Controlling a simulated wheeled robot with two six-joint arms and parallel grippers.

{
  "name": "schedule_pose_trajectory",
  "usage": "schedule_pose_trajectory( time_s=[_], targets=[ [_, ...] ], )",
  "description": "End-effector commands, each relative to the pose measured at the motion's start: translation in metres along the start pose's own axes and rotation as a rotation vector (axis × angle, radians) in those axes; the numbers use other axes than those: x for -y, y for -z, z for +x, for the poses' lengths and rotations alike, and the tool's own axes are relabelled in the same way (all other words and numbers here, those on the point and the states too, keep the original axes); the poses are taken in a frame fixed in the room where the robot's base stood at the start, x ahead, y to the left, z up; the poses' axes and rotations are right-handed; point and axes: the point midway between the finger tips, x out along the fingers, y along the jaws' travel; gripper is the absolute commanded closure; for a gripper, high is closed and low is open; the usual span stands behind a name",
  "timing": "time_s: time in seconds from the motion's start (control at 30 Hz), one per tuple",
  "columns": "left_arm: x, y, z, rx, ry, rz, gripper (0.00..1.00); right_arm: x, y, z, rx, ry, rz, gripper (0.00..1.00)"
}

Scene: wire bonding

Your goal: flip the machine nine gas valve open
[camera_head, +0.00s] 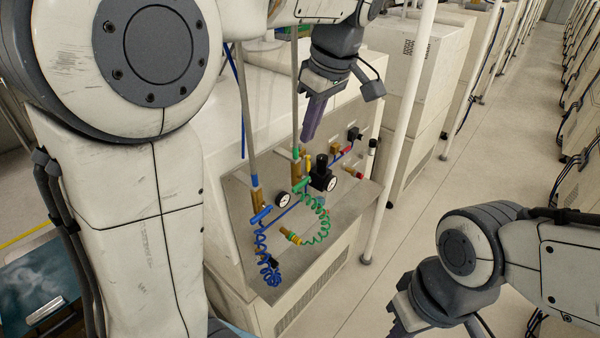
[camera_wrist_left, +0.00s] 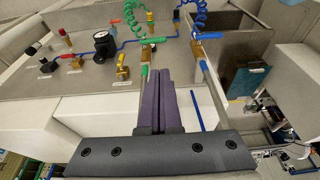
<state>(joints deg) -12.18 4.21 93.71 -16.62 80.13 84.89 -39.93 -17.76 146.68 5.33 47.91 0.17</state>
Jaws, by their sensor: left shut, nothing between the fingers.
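My left gripper (camera_head: 308,138) is shut and empty, with its purple fingers pointing down above the sloped grey panel (camera_head: 232,192). In the left wrist view its fingers (camera_wrist_left: 156,75) lie pressed together. Beyond their tips is a brass valve with a green handle (camera_wrist_left: 155,41). A brass valve with a blue handle (camera_wrist_left: 208,36) stands to the right. In the head view, the blue handle (camera_head: 261,214) lies at the panel's left. Labels are too small to read, so I cannot tell which valve is machine nine's. My right gripper (camera_head: 402,318) shows only its housing; its fingers are cut off.
A black regulator (camera_head: 321,173) with gauges, coiled green (camera_head: 326,228) and blue (camera_head: 267,262) hoses and small red-capped fittings crowd the panel. Upright pipes rise from it near my left gripper. A white post (camera_head: 397,145) stands to the right; the aisle floor beyond is clear.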

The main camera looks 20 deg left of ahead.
Motion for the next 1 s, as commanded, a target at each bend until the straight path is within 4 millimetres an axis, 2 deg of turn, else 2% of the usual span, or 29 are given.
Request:
schedule_pose_trajectory(
  time_s=[0.4,0.5,0.7,1.0],
  targets=[
    [0.002,0.000,0.085,0.002,0.008,0.001,1.00,0.001,0.001,-0.019,0.000,0.000,-0.002,1.00],
    [0.002,-0.005,0.100,0.002,0.006,0.004,1.00,0.002,0.001,-0.025,0.000,0.000,-0.003,1.00],
    [0.001,-0.011,0.119,0.001,0.003,0.002,1.00,0.002,0.002,-0.030,0.000,0.000,-0.005,1.00],
    [0.000,-0.012,0.123,0.001,0.000,0.002,1.00,0.002,0.002,-0.030,0.000,0.000,-0.005,1.00]
  ],
)
